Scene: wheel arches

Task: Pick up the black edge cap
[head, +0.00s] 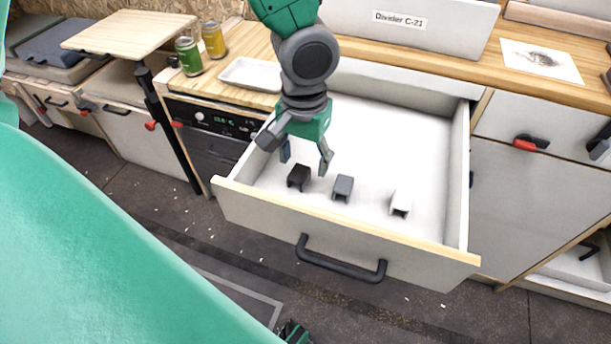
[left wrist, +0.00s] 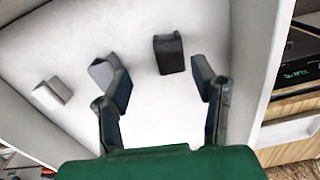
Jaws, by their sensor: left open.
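The black edge cap (head: 299,177) lies in the open white drawer (head: 440,215), leftmost of three caps in the head view. A grey cap (head: 343,187) and a white cap (head: 400,203) lie to its right. My left gripper (head: 305,165) is over the drawer, open and empty, with its fingers pointing down near the black cap. In the left wrist view the black edge cap (left wrist: 169,54) shows ahead of and between the open fingers (left wrist: 165,85). The grey cap (left wrist: 102,72) is partly behind the left finger there, and the white cap (left wrist: 53,92) is farther left.
The drawer's front panel with a black handle (head: 340,262) and its side walls surround the caps. The drawer's right part is clear.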

